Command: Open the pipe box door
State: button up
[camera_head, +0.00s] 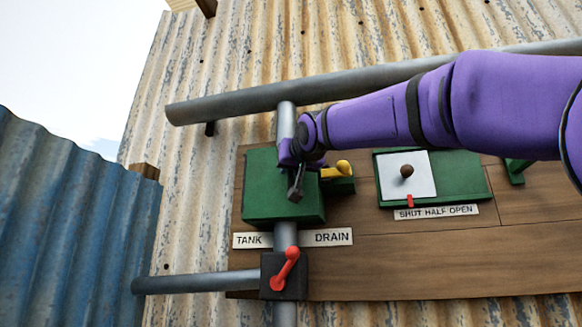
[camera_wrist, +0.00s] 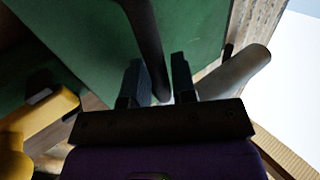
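The green pipe box (camera_head: 268,190) is mounted on the pipe above the TANK and DRAIN labels, with its front seemingly closed. Its green face also fills the upper part of the wrist view (camera_wrist: 85,45). My gripper (camera_head: 297,180) is at the front of the box, near its upper right part. In the wrist view, a dark bar (camera_wrist: 146,35), which looks like the door handle, runs down between the two fingers of my gripper (camera_wrist: 160,80). Its end lies between them. Whether the fingers press on it cannot be told. My wrist hides part of the box.
A yellow lever (camera_head: 341,169) is close right of the box and shows in the wrist view (camera_wrist: 35,120). A red valve lever (camera_head: 287,268) is below. A white panel with a brown knob (camera_head: 407,171) is farther right. A grey pipe (camera_head: 230,104) crosses above.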

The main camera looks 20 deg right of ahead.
grip_shut()
